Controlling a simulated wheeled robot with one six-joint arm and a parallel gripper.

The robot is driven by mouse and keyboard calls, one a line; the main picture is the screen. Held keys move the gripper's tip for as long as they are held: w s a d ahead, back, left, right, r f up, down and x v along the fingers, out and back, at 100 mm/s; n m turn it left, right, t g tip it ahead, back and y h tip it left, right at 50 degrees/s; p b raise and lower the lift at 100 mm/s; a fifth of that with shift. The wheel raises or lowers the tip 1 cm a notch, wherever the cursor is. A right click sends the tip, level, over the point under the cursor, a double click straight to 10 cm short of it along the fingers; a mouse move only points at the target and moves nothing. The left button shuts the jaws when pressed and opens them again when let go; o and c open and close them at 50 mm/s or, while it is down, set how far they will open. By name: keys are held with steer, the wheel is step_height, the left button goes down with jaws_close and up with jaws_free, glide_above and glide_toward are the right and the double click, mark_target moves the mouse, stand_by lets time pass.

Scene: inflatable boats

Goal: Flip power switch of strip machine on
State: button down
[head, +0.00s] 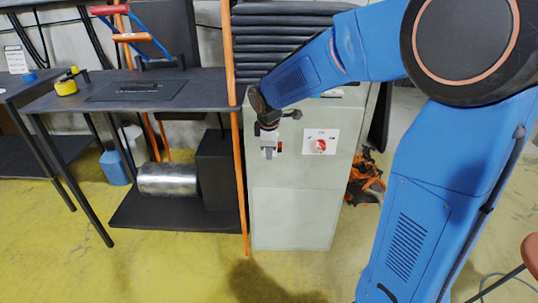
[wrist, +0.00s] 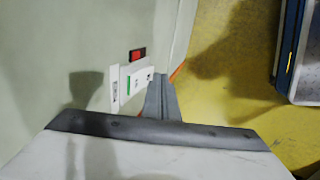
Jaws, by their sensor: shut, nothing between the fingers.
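The strip machine is a pale green cabinet (head: 290,205) standing upright in the middle of the head view. My gripper (head: 269,154) is in front of its upper left face, with its fingers shut and empty. In the wrist view the shut fingers (wrist: 160,82) reach toward the cabinet face (wrist: 40,70). Just beyond and left of them are white plates with a green strip (wrist: 128,84) and a small red switch in a black frame (wrist: 137,55). In the head view a red part (head: 279,147) shows just right of the gripper. I cannot tell whether the fingers touch the panel, nor the switch's position.
A white plate with a red knob (head: 320,146) is on the cabinet's upper right. A dark workbench (head: 205,88) stands left, with a metal cylinder (head: 168,180) on its lower shelf. An orange post (head: 238,150) runs beside the cabinet. The yellow floor (head: 190,265) in front is clear.

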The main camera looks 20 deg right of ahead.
steer(key=shift+w, duration=0.15)
steer(key=shift+w+d+f, duration=0.1)
steer(key=shift+w+f, duration=0.05)
steer(key=shift+w, duration=0.1)
stand_by(0.5)
steer(key=shift+r, duration=0.8)
